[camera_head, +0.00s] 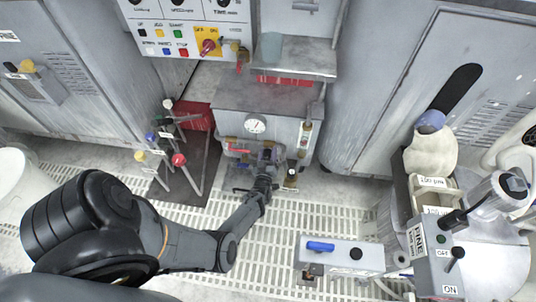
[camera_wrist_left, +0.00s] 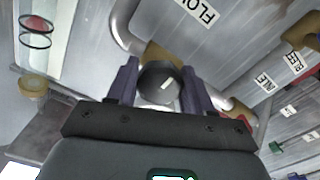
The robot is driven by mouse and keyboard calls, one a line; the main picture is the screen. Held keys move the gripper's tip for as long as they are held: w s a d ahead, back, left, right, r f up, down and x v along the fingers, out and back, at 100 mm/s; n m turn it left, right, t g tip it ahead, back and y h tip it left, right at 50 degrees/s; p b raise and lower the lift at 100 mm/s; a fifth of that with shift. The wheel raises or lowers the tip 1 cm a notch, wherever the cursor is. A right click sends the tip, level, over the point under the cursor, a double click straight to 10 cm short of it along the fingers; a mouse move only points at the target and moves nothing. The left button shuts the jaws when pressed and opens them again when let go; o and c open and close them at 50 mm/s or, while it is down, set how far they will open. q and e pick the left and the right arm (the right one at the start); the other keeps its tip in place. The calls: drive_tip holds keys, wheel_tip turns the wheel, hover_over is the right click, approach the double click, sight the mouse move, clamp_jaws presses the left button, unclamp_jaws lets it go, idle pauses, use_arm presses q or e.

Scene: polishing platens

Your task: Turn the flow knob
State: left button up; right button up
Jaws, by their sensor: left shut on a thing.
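The flow knob (camera_wrist_left: 159,80) is a round black knob with a white pointer mark. In the left wrist view it sits between the two dark fingers of my left gripper (camera_wrist_left: 160,88), which is shut on it. The mark leans a little to the right at its top. A label reading "FLO", cut off by the picture edge (camera_wrist_left: 197,10), is above it. In the head view my left gripper (camera_head: 268,160) is at the lower front of the grey cabinet (camera_head: 270,98), and the knob is hidden there. My right gripper is not in view.
A metal pipe (camera_wrist_left: 125,25) runs close above the knob. A round gauge (camera_head: 255,125) is on the cabinet front. Grated floor (camera_head: 320,205) lies between.

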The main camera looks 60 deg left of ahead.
use_arm(q)
drive_tip(key=shift+n, duration=1.1)
drive_tip(key=o, duration=1)
drive_tip(key=shift+a, duration=0.15)
